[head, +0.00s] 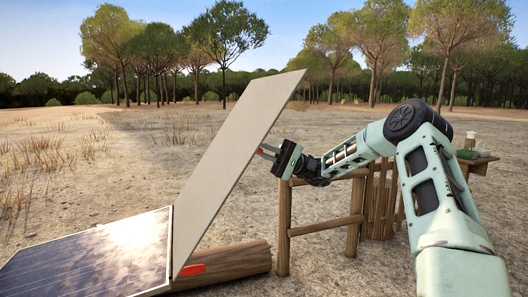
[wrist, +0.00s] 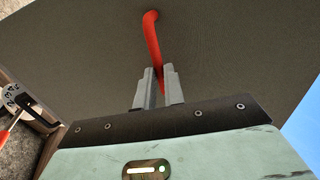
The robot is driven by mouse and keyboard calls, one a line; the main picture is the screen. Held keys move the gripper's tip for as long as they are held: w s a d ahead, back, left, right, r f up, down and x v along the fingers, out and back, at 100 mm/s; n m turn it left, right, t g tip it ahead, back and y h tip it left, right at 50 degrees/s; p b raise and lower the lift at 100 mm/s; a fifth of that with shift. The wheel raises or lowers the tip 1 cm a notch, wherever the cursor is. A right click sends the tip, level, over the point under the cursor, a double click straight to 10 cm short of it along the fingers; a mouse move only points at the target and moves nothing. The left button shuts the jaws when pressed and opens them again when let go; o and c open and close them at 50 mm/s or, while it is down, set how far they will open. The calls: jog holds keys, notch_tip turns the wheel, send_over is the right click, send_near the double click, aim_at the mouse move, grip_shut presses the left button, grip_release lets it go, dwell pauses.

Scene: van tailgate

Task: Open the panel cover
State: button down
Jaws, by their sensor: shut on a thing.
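The panel cover (head: 235,135) is a pale flat sheet. It stands tilted up and leans right, with its lower edge at the solar panel (head: 95,255). My gripper (head: 264,152) is at the right-hand face of the cover. In the wrist view my gripper (wrist: 159,78) is shut on a red strap or handle (wrist: 152,38) on the dark face of the cover (wrist: 230,55). The lower part of the red handle is hidden between the fingers.
A log (head: 235,262) lies beside the cover's foot, with a red tab (head: 192,271) near it. A wooden rail frame (head: 325,226) stands below my forearm. A small wooden shelf (head: 482,160) with items is at the right. Open dry ground lies behind.

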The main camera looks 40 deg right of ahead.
jog(key=c, duration=1.5)
grip_release()
jog(key=b+v, duration=0.3)
jog(key=v, duration=1.4)
jog(key=shift+d, duration=0.15)
jog(key=shift+f, duration=0.15)
